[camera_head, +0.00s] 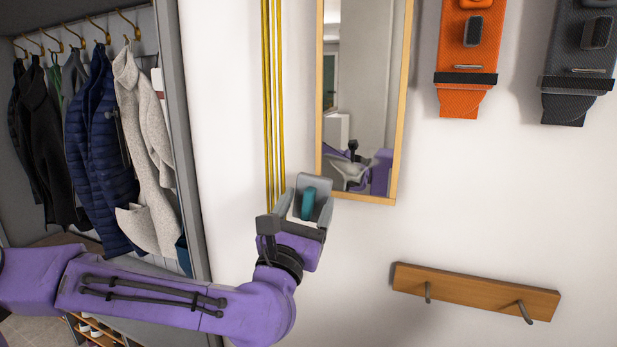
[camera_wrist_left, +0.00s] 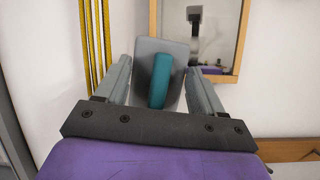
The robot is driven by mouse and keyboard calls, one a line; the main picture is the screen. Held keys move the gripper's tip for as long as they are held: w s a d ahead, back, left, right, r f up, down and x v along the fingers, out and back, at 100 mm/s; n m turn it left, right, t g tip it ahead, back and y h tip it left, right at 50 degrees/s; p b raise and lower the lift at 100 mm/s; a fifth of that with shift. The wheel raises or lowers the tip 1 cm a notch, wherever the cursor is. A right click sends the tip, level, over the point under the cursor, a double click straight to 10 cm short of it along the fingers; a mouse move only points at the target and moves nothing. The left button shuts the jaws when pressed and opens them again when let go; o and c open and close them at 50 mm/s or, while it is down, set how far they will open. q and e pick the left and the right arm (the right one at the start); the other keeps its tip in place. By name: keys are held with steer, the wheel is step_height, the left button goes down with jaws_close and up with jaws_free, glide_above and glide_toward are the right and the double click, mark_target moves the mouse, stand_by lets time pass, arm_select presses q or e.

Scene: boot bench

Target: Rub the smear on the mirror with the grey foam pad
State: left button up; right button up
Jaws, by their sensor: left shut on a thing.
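The mirror (camera_head: 362,85) hangs on the white wall in a light wooden frame; its lower part also shows in the left wrist view (camera_wrist_left: 222,38). I cannot make out a smear on the glass. My left gripper (camera_head: 310,200) is at the mirror's lower left corner. It is shut on the teal handle of the grey foam pad (camera_wrist_left: 148,48), which stands between the fingers. My right gripper is not in view.
Yellow cords (camera_head: 273,100) hang left of the mirror. A wooden rail with hooks (camera_head: 475,290) is on the wall at lower right. Orange (camera_head: 466,65) and dark (camera_head: 577,70) holders hang at upper right. Coats (camera_head: 95,140) hang in the alcove at left. Bare wall lies below the mirror.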

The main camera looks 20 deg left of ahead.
mark_target(315, 179)
arm_select(q)
steer(key=shift+n+h, duration=0.3)
steer(key=shift+h, duration=0.3)
steer(key=r, duration=0.1)
steer(key=s+r, duration=0.1)
steer(key=r, duration=0.2)
steer(key=shift+s+d+r, duration=0.25)
steer(key=shift+s+r, duration=0.05)
steer(key=shift+r, duration=0.35)
steer(key=w+p, duration=0.1)
steer(key=w, duration=0.5)
steer(key=shift+d+f+p, duration=0.1)
steer(key=shift+d+p, duration=0.05)
steer(key=shift+p, duration=0.25)
steer(key=shift+w, duration=0.9)
steer(key=shift+d, duration=0.1)
